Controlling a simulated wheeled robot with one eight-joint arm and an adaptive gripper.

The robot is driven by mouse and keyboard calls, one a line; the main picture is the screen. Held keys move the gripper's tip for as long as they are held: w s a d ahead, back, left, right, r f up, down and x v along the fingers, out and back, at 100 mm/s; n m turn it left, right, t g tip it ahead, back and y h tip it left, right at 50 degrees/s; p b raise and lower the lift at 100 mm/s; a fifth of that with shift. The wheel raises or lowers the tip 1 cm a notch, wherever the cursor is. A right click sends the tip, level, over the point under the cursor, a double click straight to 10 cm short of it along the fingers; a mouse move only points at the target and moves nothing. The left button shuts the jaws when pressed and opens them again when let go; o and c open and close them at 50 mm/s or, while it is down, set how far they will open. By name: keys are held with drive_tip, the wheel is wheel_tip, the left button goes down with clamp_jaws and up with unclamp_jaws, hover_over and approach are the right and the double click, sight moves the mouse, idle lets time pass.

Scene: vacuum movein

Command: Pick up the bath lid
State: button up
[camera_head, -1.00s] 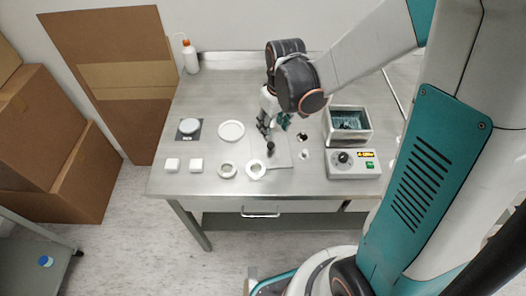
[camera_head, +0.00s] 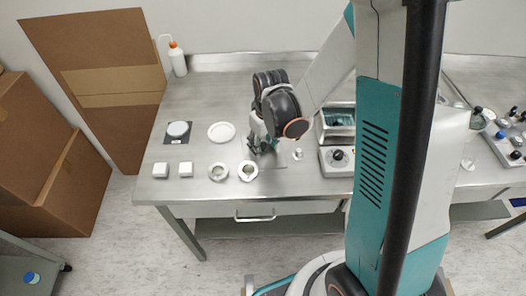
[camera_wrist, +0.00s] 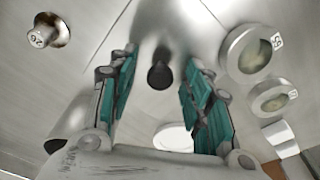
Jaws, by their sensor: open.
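The bath lid (camera_head: 276,185) is a flat, pale metal plate lying on the steel table, partly hidden by my gripper in the head view. Its dark round knob (camera_wrist: 160,76) shows between my fingers in the wrist view, with clear space on both sides. My gripper (camera_wrist: 160,62) is open, pointing down over the lid with teal finger pads either side of the knob, and holds nothing. In the head view my gripper (camera_head: 263,147) hides the knob. The bath (camera_head: 338,120), an open box with a dark teal inside, stands right of it, partly behind my arm.
A white dish (camera_head: 221,132), a scale (camera_head: 178,131) and two white blocks (camera_head: 160,170) (camera_head: 186,169) are further left.

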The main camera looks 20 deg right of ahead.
clamp_jaws()
drive_tip(key=shift+r, duration=0.1)
